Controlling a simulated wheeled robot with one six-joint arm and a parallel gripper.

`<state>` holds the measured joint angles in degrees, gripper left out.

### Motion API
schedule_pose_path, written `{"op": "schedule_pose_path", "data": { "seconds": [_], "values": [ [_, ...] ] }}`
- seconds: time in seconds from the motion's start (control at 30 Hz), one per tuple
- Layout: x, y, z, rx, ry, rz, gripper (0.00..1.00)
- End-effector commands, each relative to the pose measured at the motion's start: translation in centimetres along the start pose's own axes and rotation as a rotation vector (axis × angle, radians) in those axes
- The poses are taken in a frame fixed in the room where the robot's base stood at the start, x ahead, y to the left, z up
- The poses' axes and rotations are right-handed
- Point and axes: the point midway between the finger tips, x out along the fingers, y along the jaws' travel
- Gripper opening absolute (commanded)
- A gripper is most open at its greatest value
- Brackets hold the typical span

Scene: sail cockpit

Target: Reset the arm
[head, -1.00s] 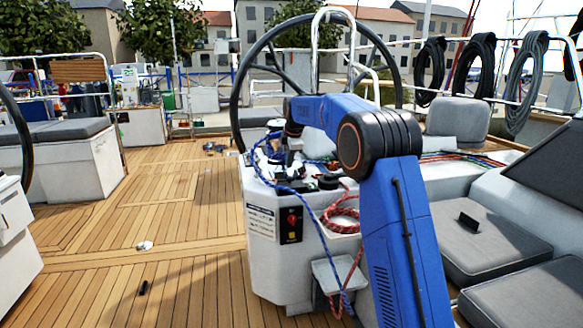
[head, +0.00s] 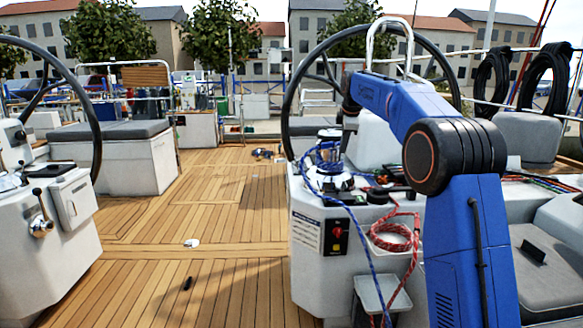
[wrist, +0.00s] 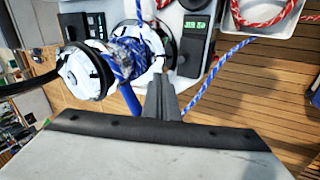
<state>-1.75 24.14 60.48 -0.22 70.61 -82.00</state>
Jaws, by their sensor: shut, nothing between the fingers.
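My blue arm (head: 400,105) reaches over the steering console (head: 305,215) in the head view, bent at a black elbow joint. Its far end drops behind the wheel rim, and my fingertips cannot be made out there. In the wrist view my gripper (wrist: 161,88) is shut and empty, its grey fingers together. They point toward a winch (wrist: 120,60) wrapped with blue rope. The fingers overlap the winch's lower right side in the picture; whether they touch it I cannot tell. The same winch (head: 328,152) stands on the console in the head view.
A large black wheel (head: 288,110) stands around the arm's far end. A blue rope (head: 362,240) and a red rope coil (head: 391,237) hang at the console. Grey cushions (head: 548,270) lie at right. The teak deck (head: 200,215) at left is mostly clear, with a few small items.

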Motion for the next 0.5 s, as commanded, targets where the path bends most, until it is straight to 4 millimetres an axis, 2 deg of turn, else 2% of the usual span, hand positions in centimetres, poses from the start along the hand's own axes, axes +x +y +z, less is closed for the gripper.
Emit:
{"op": "schedule_pose_path", "data": {
  "seconds": [0.03, 0.1, 0.27, 0.5],
  "values": [
    [-1.5, -1.3, 0.3, 0.036, 0.0, 0.002, 0.0],
    [-3.0, -3.1, 0.6, 0.09, 0.0, 0.002, 0.0],
    [-6.0, -7.5, 1.4, 0.215, -0.002, 0.0, 0.0],
    [-9.7, -14.9, 2.6, 0.402, -0.003, -0.002, 0.0]
  ]
}}
